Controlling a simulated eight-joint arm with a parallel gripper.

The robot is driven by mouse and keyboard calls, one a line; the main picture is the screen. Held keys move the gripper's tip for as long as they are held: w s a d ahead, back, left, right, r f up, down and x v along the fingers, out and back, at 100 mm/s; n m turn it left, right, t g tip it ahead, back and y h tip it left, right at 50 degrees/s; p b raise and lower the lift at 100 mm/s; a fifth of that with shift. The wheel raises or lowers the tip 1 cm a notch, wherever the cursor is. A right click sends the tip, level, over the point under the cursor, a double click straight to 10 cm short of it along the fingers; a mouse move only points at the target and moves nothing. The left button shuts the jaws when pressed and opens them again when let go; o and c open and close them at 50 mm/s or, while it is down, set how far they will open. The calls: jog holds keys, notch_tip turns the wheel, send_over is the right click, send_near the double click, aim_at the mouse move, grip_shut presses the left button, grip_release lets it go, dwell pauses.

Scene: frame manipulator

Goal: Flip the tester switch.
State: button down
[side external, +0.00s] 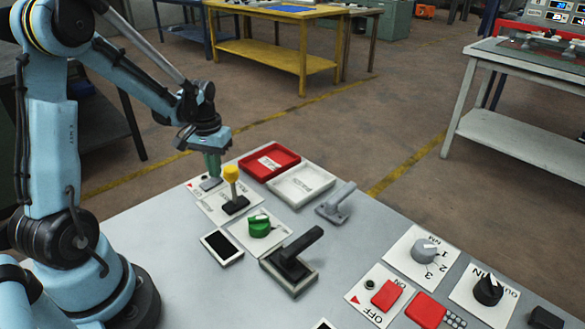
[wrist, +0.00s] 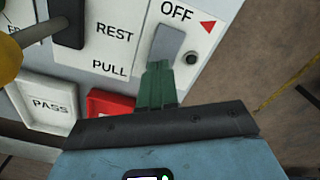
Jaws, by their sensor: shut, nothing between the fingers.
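A grey switch (wrist: 166,46) is set in a white plate marked OFF, with a red triangle and a small dark round lamp (wrist: 191,58) beside it. In the side view the switch (side external: 210,184) is at the far left end of the grey panel. My gripper (wrist: 157,72) has its green fingers together and empty, pointing down at the near end of the switch. In the side view my gripper (side external: 213,174) is right over the switch. I cannot tell if the tips touch it. The fingers hide part of the switch's near end.
A yellow-knobbed lever (side external: 231,174) stands close beside my gripper. A red tray (side external: 269,152) and a white tray (side external: 323,173) lie nearby. A green knob (side external: 259,225), a black lever (side external: 302,244) and another OFF-marked plate with a red switch (side external: 387,294) are further right.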

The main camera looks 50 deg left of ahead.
jog(key=shift+f, duration=0.45)
dwell(0.3)
jog(key=shift+r, duration=3.55)
